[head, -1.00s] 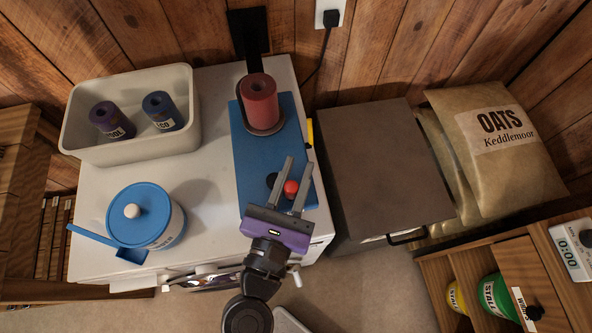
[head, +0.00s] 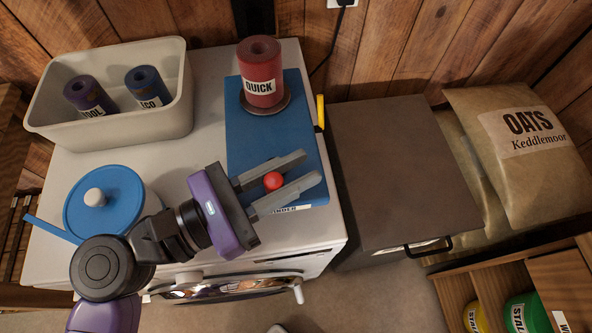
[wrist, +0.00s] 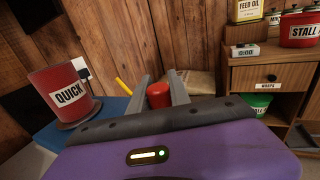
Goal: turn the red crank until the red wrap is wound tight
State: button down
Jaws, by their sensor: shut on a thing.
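The red wrap (head: 261,76), labelled QUICK, stands upright on a round disc at the back of the blue winder board (head: 262,132). It also shows at the left in the wrist view (wrist: 66,92). The red crank knob (head: 272,181) is at the front of the board. My gripper (head: 290,176) has its two grey fingers on either side of the knob and is shut on it. The knob also shows between the fingers in the wrist view (wrist: 158,95). The crank arm under the knob is hidden by my gripper.
The winder sits on a white washing machine (head: 205,100). A cream bin (head: 112,139) with purple and blue wraps and a blue-lidded pot (head: 104,200) stand to the left. A grey chest (head: 385,170) and an oats sack (head: 525,145) stand to the right.

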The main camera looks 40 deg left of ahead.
dwell(0.3)
jog(key=shift+a, duration=0.1)
jog(key=c, duration=1.2)
grip_release()
jog(key=shift+s, duration=0.1)
jog(key=b+v, duration=0.1)
jog(key=v, duration=0.6)
jog(key=shift+s+a, duration=0.2)
jog(key=shift+s, duration=0.1)
